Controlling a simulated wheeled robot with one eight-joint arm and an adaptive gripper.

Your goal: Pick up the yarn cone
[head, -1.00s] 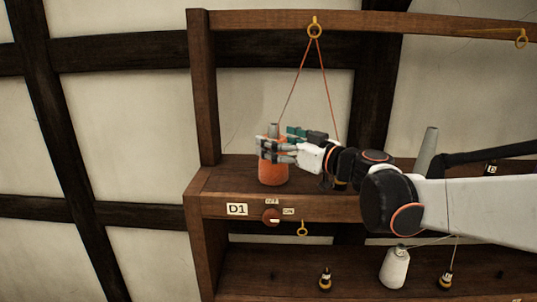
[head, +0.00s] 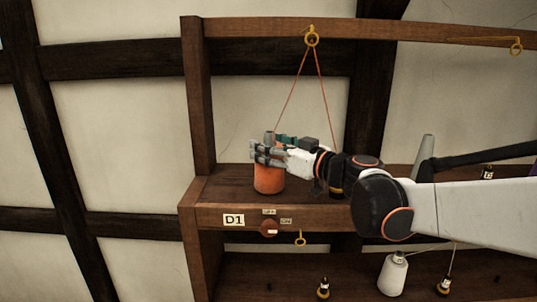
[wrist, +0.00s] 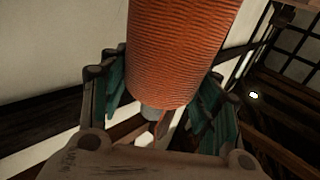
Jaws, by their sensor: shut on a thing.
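The orange yarn cone (head: 269,182) is at the left end of the upper shelf, upright, with a grey tip on top. My gripper (head: 268,153) reaches in from the right and is shut on its upper part. In the wrist view the ribbed orange cone (wrist: 180,50) fills the space between the fingers of the gripper (wrist: 160,98). I cannot tell whether its base touches the shelf. An orange strand runs from a yellow ring (head: 312,38) down toward the cone; a second strand goes down behind my gripper.
The wooden shelf (head: 225,186) has a left post (head: 197,95) close to the cone. Its front edge carries a D1 label (head: 234,220) and a round knob (head: 269,228). A white cone (head: 392,274) stands on the lower shelf. A grey cone (head: 424,157) stands behind my arm.

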